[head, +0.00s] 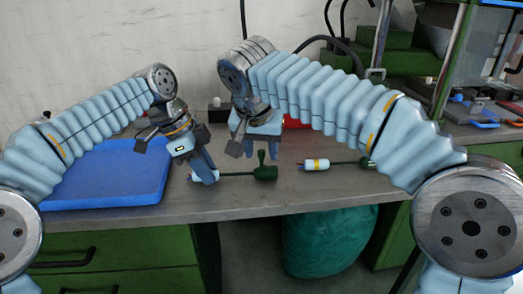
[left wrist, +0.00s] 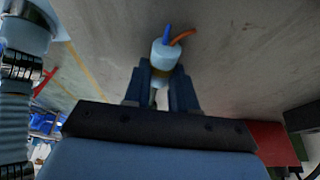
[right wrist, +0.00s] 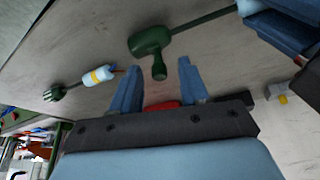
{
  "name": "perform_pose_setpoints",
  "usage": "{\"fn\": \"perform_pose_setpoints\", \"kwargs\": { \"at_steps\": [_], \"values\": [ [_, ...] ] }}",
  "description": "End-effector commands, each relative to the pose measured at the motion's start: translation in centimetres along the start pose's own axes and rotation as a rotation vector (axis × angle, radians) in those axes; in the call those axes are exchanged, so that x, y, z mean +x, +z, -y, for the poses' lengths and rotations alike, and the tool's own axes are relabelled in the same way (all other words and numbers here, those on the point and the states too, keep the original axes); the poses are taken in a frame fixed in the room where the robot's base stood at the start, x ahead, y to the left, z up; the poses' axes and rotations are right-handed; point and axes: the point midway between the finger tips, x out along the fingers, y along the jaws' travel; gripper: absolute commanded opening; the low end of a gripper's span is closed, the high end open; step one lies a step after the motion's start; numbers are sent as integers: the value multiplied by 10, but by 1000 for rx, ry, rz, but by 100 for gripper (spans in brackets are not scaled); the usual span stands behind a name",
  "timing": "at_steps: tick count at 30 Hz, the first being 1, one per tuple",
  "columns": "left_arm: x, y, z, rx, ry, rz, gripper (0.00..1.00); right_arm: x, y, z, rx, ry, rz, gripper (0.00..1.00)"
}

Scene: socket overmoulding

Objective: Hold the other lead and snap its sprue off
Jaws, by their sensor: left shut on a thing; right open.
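My left gripper (head: 206,176) is shut on the pale sleeve end of one lead; in the left wrist view the sleeve (left wrist: 164,55) sits between the fingers, with blue and orange wire ends out of it. The lead's dark cable runs right to its green moulded socket (head: 265,173). The green sprue (head: 261,156) stands up from the socket; in the right wrist view the sprue (right wrist: 158,70) points toward my right gripper (right wrist: 160,88). A second lead (head: 316,164) with a yellow band lies to the right.
A blue tray (head: 100,201) lies on the left of the grey bench (head: 235,203). Something red (head: 292,122) is behind my right gripper. Shelving with parts stands at the right. A green bin (head: 325,243) is below the front edge.

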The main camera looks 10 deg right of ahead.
Motion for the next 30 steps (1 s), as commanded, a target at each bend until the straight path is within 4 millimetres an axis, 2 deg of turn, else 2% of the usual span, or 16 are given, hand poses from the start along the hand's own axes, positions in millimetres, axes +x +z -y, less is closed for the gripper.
{"fn": "perform_pose_setpoints", "kwargs": {
  "at_steps": [4, 12, 14, 21, 25, 26, 28, 30],
  "values": [
    [0, 0, 0, 0, 0, 0, 0, 11, 0, 0, 0, 0, 0, 45],
    [0, 0, 0, 0, 0, 0, 0, 13, 0, 0, 0, 0, 0, 45],
    [0, 0, 0, 0, 0, 0, 0, 12, 0, 0, 0, -1, 0, 39],
    [0, 0, 0, 0, 0, 0, 0, 12, 0, 0, -1, -1, 0, 2],
    [0, 0, 0, 0, 0, 0, 0, 12, 0, 0, -1, -1, 0, 0],
    [0, 0, 0, 0, 0, 0, 0, 12, 0, 0, -1, -1, 0, 13],
    [0, 0, 0, 0, 0, 0, 0, 12, 0, 0, -1, -1, 0, 2],
    [0, 0, 0, 0, 0, 0, 0, 12, 0, 0, -1, -1, 0, 0]
  ]
}}
